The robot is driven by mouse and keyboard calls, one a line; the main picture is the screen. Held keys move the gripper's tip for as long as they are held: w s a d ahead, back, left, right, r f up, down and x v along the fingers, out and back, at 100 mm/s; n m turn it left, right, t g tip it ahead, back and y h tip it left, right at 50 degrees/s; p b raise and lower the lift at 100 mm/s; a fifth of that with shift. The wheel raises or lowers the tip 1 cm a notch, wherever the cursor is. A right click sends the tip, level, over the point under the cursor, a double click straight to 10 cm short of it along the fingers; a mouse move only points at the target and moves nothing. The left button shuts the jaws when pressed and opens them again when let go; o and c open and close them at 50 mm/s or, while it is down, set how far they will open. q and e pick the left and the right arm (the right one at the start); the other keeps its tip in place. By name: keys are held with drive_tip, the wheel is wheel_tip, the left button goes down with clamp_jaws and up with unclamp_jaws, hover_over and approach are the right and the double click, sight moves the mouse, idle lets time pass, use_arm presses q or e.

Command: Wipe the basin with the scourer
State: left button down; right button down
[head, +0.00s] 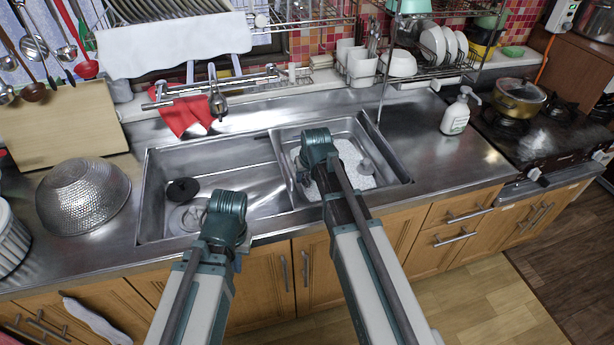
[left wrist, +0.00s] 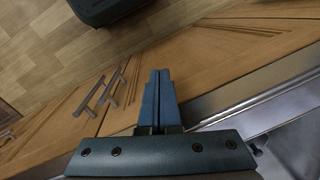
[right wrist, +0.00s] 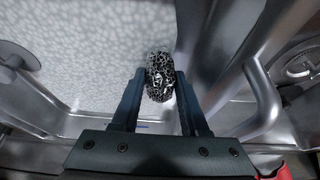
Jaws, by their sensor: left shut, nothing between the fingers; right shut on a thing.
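The double sink's right basin (head: 400,178) has a pale, speckled layer on its floor, which also shows in the right wrist view (right wrist: 85,55). The scourer (right wrist: 160,72), a black and silver mesh pad, is between the fingers of my right gripper (right wrist: 160,95), which is shut on it. In the head view my right arm reaches into the right basin and hides the scourer. Whether the scourer touches the floor I cannot tell. My left gripper (left wrist: 160,75) is shut and empty, in front of the wooden cabinet doors. In the head view its fingers are mostly hidden by its wrist.
The left basin (head: 255,180) holds a dark round drain piece (head: 183,190). A metal colander (head: 83,195) stands left of the sink. A soap bottle (head: 456,112) stands right, near the stove and pot (head: 519,98). The faucet (head: 217,98) and a red cloth (head: 185,117) are behind.

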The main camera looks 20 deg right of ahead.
drive_tip(key=shift+r+p, duration=2.6)
drive_tip(key=shift+r, duration=0.25)
wheel_tip(320, 180, up, 3)
drive_tip(key=p, duration=0.3)
drive_tip(key=shift+r, duration=0.1)
